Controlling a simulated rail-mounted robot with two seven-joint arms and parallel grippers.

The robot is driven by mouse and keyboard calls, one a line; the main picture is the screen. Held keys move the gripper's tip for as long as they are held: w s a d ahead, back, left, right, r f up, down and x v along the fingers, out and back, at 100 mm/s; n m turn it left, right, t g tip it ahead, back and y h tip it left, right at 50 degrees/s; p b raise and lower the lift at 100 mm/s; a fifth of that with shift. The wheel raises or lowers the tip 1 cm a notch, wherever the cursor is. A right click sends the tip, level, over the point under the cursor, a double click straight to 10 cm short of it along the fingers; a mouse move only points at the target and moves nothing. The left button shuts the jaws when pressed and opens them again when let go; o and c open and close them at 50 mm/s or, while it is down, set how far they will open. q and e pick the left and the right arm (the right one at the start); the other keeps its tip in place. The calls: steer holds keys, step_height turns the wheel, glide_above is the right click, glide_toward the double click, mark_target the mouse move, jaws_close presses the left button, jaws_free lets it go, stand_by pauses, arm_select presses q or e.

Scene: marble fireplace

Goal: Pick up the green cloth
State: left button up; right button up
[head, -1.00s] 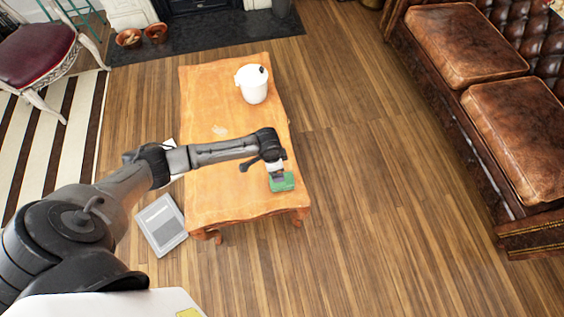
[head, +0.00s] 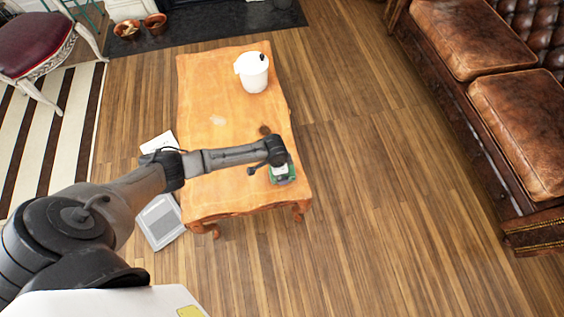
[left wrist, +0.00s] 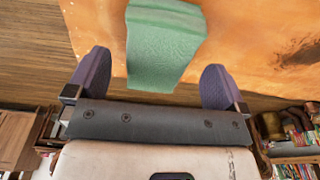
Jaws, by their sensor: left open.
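The green cloth (head: 291,175) lies on the wooden table (head: 230,185) near its front right edge, partly hidden under my left gripper (head: 282,172) in the head view. In the left wrist view the cloth (left wrist: 163,42) shows as a green folded piece on the orange-brown tabletop (left wrist: 235,40). My left gripper (left wrist: 152,82) is open, its two purple-grey fingers standing to either side of the cloth's near end. Nothing is held between them. How far the fingertips are from the tabletop is hard to tell. My right gripper is in neither view.
A white bucket-like pot (head: 253,72) stands at the table's far end. Papers (head: 158,143) and a grey flat item (head: 160,222) lie left of the table. A brown leather sofa (head: 490,90) stands at right. The floor between is clear.

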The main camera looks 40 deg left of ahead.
arm_select(q)
steer(key=f, duration=0.1)
steer(key=f+b, duration=0.1)
steer(key=f, duration=0.1)
steer(key=shift+w+d+f, duration=0.15)
steer(key=shift+d+f, duration=0.1)
steer(key=shift+a, duration=0.1)
steer(key=shift+c, duration=0.2)
steer(key=c, duration=1)
steer(key=shift+o, duration=0.2)
steer(key=shift+r, duration=0.2)
step_height(320, 180, up, 4)
steer(key=shift+f+p, duration=0.1)
steer(key=shift+p, duration=1.05)
steer(key=w+d+r+p, duration=0.1)
steer(key=d+r+p, duration=0.1)
steer(key=d, duration=0.4)
steer(key=d+r+p, duration=0.2)
steer(key=d+r, duration=0.3)
steer(key=shift+w+d, duration=0.35)
steer(key=shift+w, duration=0.05)
